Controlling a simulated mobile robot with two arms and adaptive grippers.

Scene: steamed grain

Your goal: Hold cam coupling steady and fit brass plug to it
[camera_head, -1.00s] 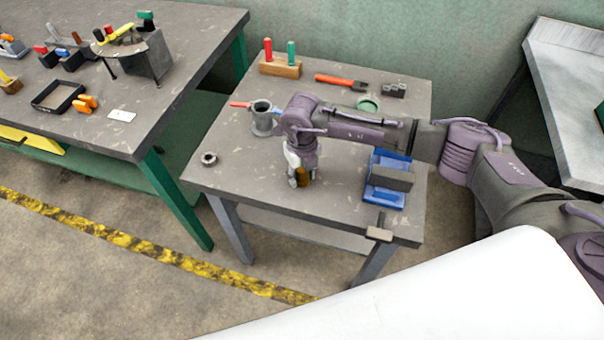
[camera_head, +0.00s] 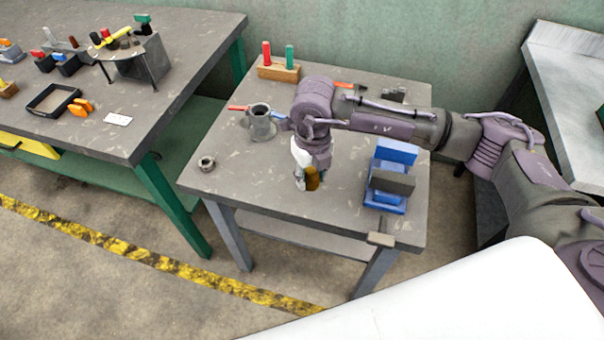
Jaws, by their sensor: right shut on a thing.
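The cam coupling (camera_head: 261,125) is a grey upright cup with a red lever on its left and a blue one on its right. It stands on the small table. My right gripper (camera_head: 307,184) points down over the middle of the table, right of the coupling and nearer the front. It is shut on the brass plug (camera_head: 313,178), which shows as a small golden piece, mostly hidden by the fingers. The plug looks held above the tabletop. My left gripper is not in view.
A blue vise (camera_head: 390,180) stands on the right side of the small table (camera_head: 235,185). A metal ring (camera_head: 207,163) lies at its left edge. A wooden block (camera_head: 278,72) with red and green handles stands at the back.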

